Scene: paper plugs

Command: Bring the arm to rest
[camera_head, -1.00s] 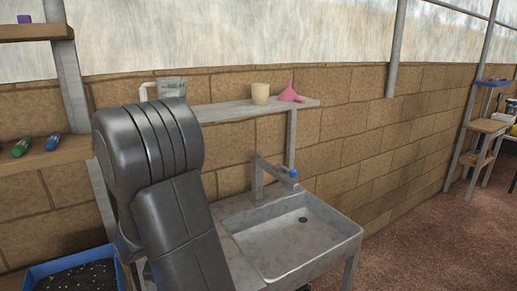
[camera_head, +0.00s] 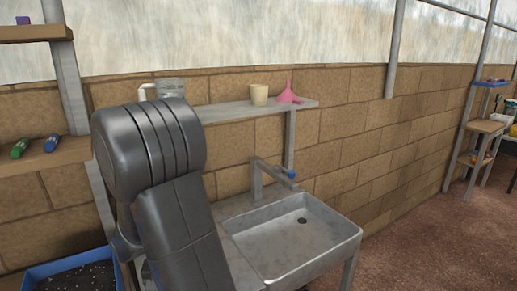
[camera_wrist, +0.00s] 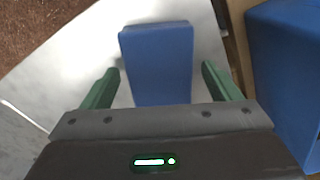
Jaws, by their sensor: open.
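My gripper (camera_wrist: 160,88) shows in the wrist view with its two green fingers spread apart. A blue block-like object (camera_wrist: 157,55) lies on a pale surface (camera_wrist: 75,50) between and beyond the fingers. I see no finger touching it. The gripper itself is hidden in the head view, where only my dark arm shows, folded upright in front of the sink.
A grey sink (camera_head: 290,245) with a tap (camera_head: 272,172) stands right of my arm. Above it, a shelf (camera_head: 225,109) holds a beige cup (camera_head: 259,95), a pink funnel (camera_head: 289,94) and a clear jug (camera_head: 170,89). A blue tray (camera_head: 40,270) of dark material is at lower left.

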